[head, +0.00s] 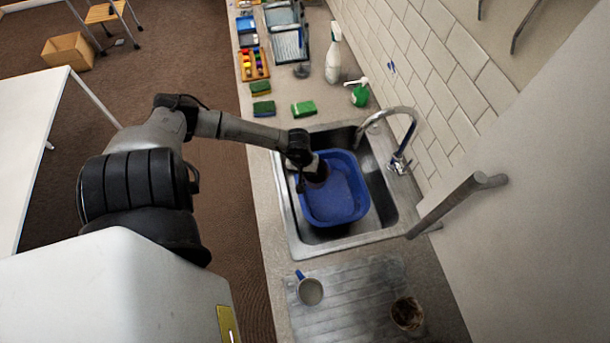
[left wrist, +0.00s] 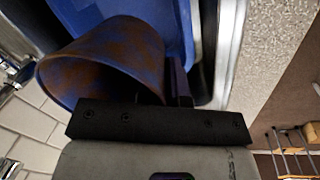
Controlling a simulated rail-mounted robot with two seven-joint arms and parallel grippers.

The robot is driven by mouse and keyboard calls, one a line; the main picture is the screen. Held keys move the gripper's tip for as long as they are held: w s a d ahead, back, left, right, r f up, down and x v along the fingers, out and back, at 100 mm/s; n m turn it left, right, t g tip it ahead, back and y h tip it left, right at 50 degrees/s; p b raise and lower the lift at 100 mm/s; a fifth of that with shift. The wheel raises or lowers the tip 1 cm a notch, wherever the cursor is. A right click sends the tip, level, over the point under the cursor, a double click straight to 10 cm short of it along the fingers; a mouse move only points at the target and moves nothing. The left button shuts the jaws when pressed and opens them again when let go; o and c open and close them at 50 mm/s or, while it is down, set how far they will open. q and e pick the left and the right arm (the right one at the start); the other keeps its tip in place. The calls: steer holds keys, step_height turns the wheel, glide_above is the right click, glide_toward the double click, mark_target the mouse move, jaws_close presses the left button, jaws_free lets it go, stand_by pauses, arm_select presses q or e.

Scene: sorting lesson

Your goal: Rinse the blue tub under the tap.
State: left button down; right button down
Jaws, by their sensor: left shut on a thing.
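The blue tub (head: 345,212) sits in the steel sink (head: 384,200). Its inside looks blue throughout; I cannot tell whether it holds water. The curved chrome tap (head: 404,112) stands at the sink's back right, its spout near the tub's far end. No stream of water shows. My left gripper (head: 308,172) is over the tub's left side, shut on a cup (head: 318,173) with brown stains. In the left wrist view the cup (left wrist: 105,60) is blue with brown patches, with the tub (left wrist: 172,22) behind it. My right gripper is not in view.
A mug (head: 311,291) and a brown-stained cup (head: 407,313) stand on the drainer (head: 350,300). Sponges (head: 304,108), a green bottle (head: 360,93) and a spray bottle (head: 334,60) stand beyond the sink. A tiled wall (head: 450,70) borders the right.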

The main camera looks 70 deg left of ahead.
arm_select(q)
steer(key=shift+a+f, duration=0.2)
steer(key=shift+f, duration=0.05)
steer(key=shift+w+a+f+b, duration=0.1)
steer(key=shift+w+f+b, duration=0.05)
steer(key=shift+w+b, duration=0.35)
steer(key=w+a+f+b, duration=0.1)
steer(key=w+f+b, duration=0.1)
steer(key=w+b, duration=0.8)
steer(key=shift+w+a+f, duration=0.2)
steer(key=shift+w+a, duration=0.05)
steer(key=shift+w, duration=0.95)
